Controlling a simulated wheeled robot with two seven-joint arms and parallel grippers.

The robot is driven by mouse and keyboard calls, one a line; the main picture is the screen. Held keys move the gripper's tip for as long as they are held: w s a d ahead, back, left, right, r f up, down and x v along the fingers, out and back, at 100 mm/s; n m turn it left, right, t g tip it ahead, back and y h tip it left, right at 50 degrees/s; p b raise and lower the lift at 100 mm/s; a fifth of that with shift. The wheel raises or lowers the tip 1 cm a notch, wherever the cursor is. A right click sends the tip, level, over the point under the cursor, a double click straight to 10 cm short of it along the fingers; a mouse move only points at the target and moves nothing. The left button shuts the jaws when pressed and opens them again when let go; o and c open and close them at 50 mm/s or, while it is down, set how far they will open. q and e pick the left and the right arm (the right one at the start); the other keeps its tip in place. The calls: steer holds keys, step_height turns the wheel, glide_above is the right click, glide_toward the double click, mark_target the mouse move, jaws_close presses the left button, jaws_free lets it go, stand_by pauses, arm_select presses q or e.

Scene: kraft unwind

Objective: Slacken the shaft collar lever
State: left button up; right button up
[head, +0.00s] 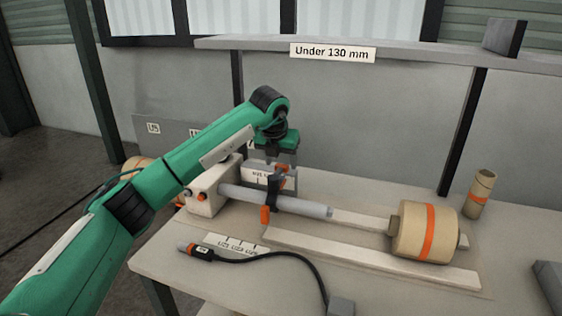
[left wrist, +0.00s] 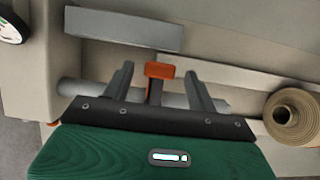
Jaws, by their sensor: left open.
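The grey shaft (head: 310,207) lies level, its left end in a pale housing (head: 203,192). A black shaft collar (head: 272,193) sits around it, with an orange part (head: 265,214) hanging in front and another orange piece above. My left gripper (head: 281,172) points down over the collar, open. In the left wrist view its fingers (left wrist: 161,85) stand apart, one on each side of an orange T-shaped lever (left wrist: 158,70). A gap shows between the lever and each finger. My right gripper is not in view.
A brown roll with an orange band (head: 427,232) lies at the right end of the pale rails (head: 380,262). A cardboard tube (head: 481,190) stands behind it. A shelf (head: 420,50) runs above the bench.

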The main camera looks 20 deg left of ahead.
arm_select(q)
steer(key=shift+w+f, duration=0.25)
steer(key=shift+f, duration=0.35)
jaws_close()
